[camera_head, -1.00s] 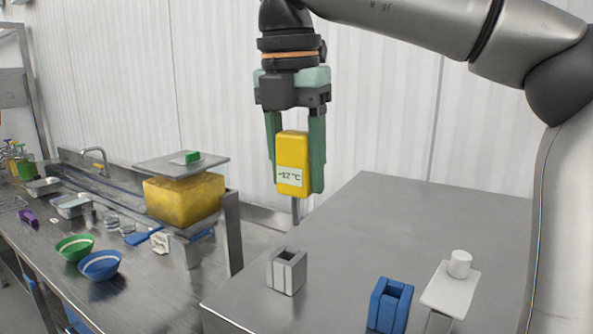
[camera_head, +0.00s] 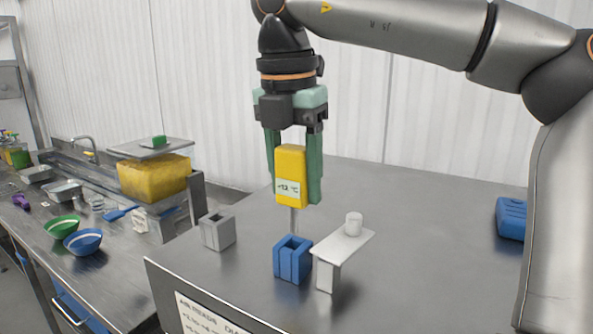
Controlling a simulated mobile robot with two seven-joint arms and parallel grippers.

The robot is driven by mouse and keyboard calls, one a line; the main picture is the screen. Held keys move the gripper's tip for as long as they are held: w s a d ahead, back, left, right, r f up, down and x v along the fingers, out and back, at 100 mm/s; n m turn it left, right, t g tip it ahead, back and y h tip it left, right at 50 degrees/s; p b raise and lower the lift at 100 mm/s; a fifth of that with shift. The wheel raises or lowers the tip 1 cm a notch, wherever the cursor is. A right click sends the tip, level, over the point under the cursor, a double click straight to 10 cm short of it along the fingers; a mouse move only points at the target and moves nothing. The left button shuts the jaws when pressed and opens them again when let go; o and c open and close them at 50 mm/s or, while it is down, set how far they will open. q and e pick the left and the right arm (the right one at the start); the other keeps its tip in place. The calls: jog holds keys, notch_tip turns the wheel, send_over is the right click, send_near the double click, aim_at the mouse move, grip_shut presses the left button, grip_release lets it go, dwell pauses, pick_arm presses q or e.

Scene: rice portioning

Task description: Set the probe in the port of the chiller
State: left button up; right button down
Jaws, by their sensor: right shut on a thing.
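My right gripper (camera_head: 294,190) is shut on a yellow probe (camera_head: 291,165) with a "-12 °C" display. The probe is upright, its thin metal stem pointing down. The stem's lower end is right above or just behind the top of a blue slotted block (camera_head: 292,262); I cannot tell whether it enters the opening. A grey slotted block (camera_head: 217,232) stands to the left, with an open top. I cannot tell which block is the chiller's port. My left gripper is not in view.
A white stand (camera_head: 328,262) with a small white cup (camera_head: 353,224) is close on the blue block's right. A blue case (camera_head: 511,218) lies at the right. The steel table (camera_head: 420,270) is otherwise mostly clear.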

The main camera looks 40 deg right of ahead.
aim_at(295, 230)
jog(key=shift+w+f, duration=0.1)
jog(key=shift+f, duration=0.35)
notch_tip(295, 230, down, 2)
jog(key=shift+f, duration=0.15)
jog(key=shift+f+b, duration=0.9)
jog(key=shift+f, duration=0.15)
jog(key=shift+f+b, duration=0.35)
jog(key=shift+f, duration=0.05)
dwell(0.4)
